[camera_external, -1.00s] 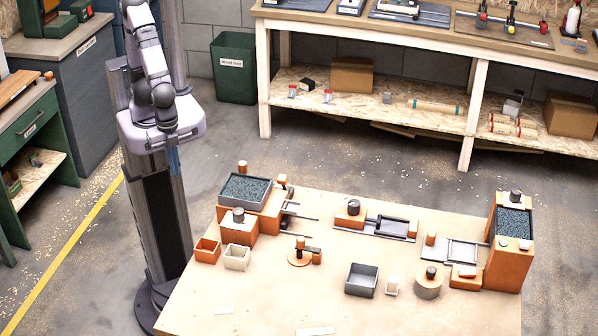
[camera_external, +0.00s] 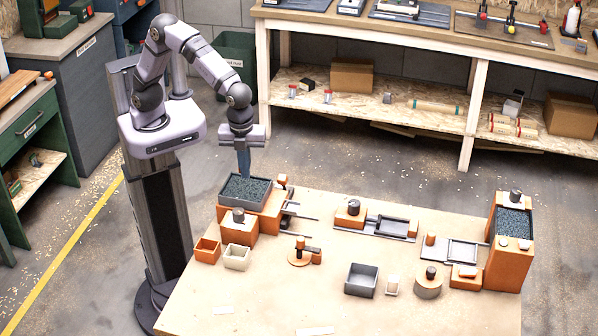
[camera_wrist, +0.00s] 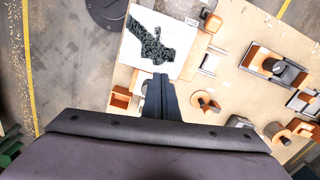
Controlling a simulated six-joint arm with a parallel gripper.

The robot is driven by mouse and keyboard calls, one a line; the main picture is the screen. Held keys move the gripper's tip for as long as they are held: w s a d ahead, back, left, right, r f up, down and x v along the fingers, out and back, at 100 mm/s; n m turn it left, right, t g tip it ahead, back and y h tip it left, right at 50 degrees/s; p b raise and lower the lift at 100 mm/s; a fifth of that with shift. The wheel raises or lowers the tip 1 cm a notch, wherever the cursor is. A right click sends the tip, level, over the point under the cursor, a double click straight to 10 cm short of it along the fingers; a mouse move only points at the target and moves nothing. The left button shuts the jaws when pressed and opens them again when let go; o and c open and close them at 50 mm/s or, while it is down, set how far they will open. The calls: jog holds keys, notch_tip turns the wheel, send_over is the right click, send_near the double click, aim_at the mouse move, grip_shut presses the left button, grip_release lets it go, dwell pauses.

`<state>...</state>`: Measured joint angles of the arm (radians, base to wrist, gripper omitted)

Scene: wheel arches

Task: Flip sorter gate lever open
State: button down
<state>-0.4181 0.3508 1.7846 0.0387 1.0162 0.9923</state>
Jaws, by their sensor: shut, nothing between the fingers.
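My gripper (camera_external: 243,172) points down above the grey hopper (camera_external: 225,188) of dark pellets on the orange block at the table's left. It is shut and empty; its fingers show in the wrist view (camera_wrist: 160,84). An orange round base (camera_external: 299,261) with a small dark-and-orange lever-like piece (camera_external: 309,247) stands to the right of my gripper, near the table's middle. It also shows right of the fingers in the wrist view (camera_wrist: 207,104). No part is labelled, so I cannot tell for sure whether this is the sorter gate lever. Nothing touches it.
An orange bin (camera_external: 207,250) and a cream bin (camera_external: 236,257) stand at the left. A grey bin (camera_external: 361,280) is at centre front. A slide mechanism (camera_external: 385,226) lies behind it. A tall orange tower (camera_external: 510,262) stands at the right. The table's front is mostly clear.

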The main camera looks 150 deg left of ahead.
aim_at(284, 185)
jog(key=w+a+m, duration=0.1)
jog(key=a+m, duration=0.1)
jog(key=a, duration=0.5)
jog(key=shift+w+a+f, duration=0.15)
jog(key=shift+w+a, duration=0.1)
jog(key=shift+a, duration=0.1)
jog(key=shift+f, duration=0.1)
jog(key=f+p, duration=0.1)
jog(key=f, duration=0.5)
jog(key=f+p, duration=0.1)
jog(key=f, duration=0.2)
jog(key=shift+s+a+f+p, duration=0.1)
jog(key=shift+s+f+p, duration=0.05)
jog(key=shift+s+p, duration=0.15)
jog(key=shift+s+a+r+p, duration=0.25)
jog(key=shift+s+a+p, duration=0.2)
jog(key=shift+a+p, duration=0.05)
jog(key=shift+s+a+r+p, duration=0.2)
jog(key=shift+s+a+p, duration=0.2)
jog(key=shift+a+p, duration=0.1)
jog(key=shift+s+a, duration=0.35)
jog(key=shift+r, duration=0.1)
